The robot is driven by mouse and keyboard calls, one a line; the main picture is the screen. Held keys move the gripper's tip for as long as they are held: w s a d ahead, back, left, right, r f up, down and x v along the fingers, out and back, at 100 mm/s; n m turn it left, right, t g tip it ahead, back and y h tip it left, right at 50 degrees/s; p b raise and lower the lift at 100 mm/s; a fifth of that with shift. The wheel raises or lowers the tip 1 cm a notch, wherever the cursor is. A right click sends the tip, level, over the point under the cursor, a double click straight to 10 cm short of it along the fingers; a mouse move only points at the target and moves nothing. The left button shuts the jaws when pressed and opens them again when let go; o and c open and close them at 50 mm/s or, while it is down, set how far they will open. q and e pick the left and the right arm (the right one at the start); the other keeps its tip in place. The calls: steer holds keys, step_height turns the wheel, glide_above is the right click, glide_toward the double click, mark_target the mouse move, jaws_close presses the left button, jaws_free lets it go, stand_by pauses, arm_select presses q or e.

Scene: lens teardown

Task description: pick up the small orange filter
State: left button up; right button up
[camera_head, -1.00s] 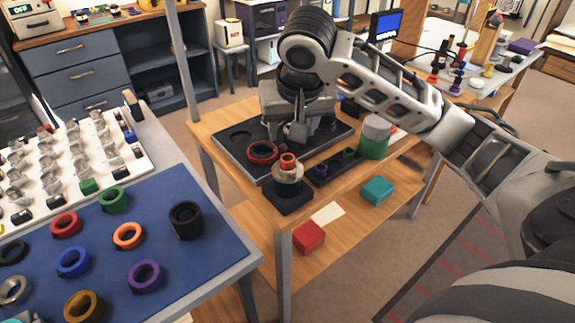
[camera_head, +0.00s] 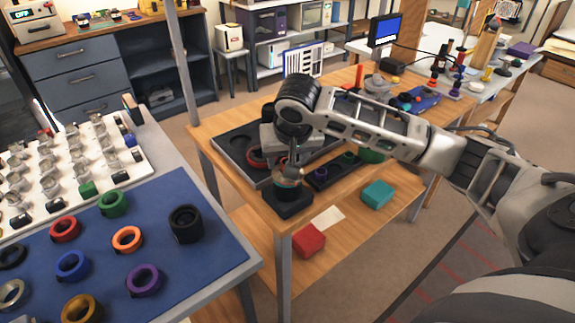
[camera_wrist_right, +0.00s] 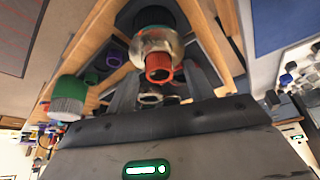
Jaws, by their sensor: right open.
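A small orange-red filter (camera_wrist_right: 159,68) sits on top of a silver and teal lens part (camera_wrist_right: 155,42), seen in the right wrist view. The lens part stands on a black base (camera_head: 288,203) at the near corner of the wooden table. My right gripper (camera_head: 290,168) is open just over this stack and mostly hides the filter in the head view. In the wrist view the fingers of my right gripper (camera_wrist_right: 165,86) are apart, on either side of the filter; contact cannot be told. An orange ring (camera_head: 127,239) lies on the blue mat. My left gripper is not in view.
A dark tray (camera_head: 235,148) with a red ring lies behind the stack. A green-topped jar (camera_wrist_right: 69,95) and a dark strip with small rings stand beside it. The blue mat (camera_head: 200,270) holds several coloured rings. Red and teal boxes lie on the lower shelf.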

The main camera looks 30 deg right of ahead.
steer(key=c, duration=1)
steer(key=shift+r, duration=0.15)
